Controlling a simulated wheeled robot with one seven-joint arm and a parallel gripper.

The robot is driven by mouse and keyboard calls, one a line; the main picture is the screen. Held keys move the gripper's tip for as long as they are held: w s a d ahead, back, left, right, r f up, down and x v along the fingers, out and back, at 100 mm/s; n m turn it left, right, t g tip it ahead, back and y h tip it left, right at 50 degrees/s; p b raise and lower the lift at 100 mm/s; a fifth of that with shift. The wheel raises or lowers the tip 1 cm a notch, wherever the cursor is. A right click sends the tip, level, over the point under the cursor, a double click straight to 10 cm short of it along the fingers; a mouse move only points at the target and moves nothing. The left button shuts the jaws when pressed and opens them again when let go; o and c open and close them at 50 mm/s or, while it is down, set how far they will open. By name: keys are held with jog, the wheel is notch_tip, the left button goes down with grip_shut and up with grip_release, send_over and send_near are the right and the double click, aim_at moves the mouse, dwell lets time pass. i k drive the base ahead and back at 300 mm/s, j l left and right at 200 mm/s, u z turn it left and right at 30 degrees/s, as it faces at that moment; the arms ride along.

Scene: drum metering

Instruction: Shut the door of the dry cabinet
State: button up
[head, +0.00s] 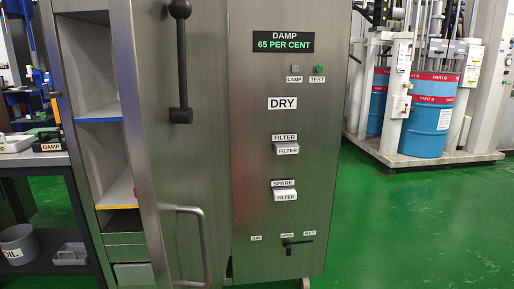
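The dry cabinet (295,185) is a tall brushed-steel unit marked DRY. Its door (185,160) stands ajar left of the labelled front panel, with its free edge toward the left. A black vertical bar handle (181,65) is on the upper part of the door. Beyond the door's left edge the inside shows, with a blue-edged shelf (98,113), a yellow-edged shelf (117,192) and grey drawers at the bottom. The display (284,42) reads DAMP 65 PER CENT. My gripper is not in view.
A bent metal handle (181,211) shows low in front of the door. A small black lever (296,242) sits low on the panel. A dark bench (28,160) with a bucket (18,244) below stands at left. Blue drums (430,120) stand back right. Green floor (415,225) at right is clear.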

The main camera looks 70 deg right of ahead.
aim_at(182, 172)
jog(key=k+z, duration=0.1)
jog(key=z, duration=0.3)
jog(key=l+z, duration=0.1)
jog(key=z, duration=0.25)
jog(key=k+l+z, duration=0.1)
jog(key=z, duration=0.3)
jog(key=l+z, duration=0.1)
jog(key=z, duration=0.25)
jog(key=i, duration=0.1)
